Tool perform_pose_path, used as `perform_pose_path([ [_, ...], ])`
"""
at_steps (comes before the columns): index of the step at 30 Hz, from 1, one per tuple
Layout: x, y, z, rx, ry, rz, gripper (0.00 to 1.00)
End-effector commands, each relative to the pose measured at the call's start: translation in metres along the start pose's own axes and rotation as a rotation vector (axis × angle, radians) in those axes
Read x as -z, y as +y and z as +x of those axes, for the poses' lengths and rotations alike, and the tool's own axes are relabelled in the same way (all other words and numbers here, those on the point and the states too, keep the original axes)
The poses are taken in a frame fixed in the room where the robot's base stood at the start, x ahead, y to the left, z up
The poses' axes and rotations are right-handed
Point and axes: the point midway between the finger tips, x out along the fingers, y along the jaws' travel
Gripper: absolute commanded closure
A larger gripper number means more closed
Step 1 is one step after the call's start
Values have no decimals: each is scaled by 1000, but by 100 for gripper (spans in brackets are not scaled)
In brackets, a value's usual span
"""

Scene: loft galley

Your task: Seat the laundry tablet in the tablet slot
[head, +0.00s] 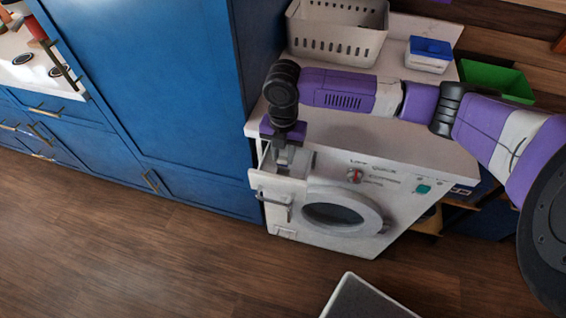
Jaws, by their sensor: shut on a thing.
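The white washing machine (395,205) stands under the counter, with its detergent drawer (272,183) pulled out at its upper left. My gripper (284,163) points down over the open drawer, its fingertips at about the drawer's rim. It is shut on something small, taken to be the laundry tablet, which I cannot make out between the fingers. The tablet slot inside the drawer is hidden by the gripper and the drawer front. I cannot tell whether the tablet touches the slot.
A tall blue cabinet (150,90) rises close left of the drawer. The wooden floor (150,255) in front is mostly clear.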

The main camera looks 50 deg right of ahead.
Motion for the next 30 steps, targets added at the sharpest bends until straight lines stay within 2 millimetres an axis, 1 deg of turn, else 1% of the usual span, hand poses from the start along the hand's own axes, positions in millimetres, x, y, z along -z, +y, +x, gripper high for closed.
perform_pose_path([
  [7, 0, 0, 16, 0, 1, 0, 100],
  [12, 1, 0, 40, 2, 1, 0, 100],
  [14, 1, 0, 47, 1, 1, 0, 100],
  [20, 0, 0, 50, 0, 0, -1, 100],
  [21, 0, 0, 50, 0, 0, -1, 70],
  [23, 0, 0, 50, 0, 0, -1, 58],
  [24, 0, 0, 50, 0, 0, -1, 50],
  [30, 0, 0, 50, 0, 0, -1, 50],
])
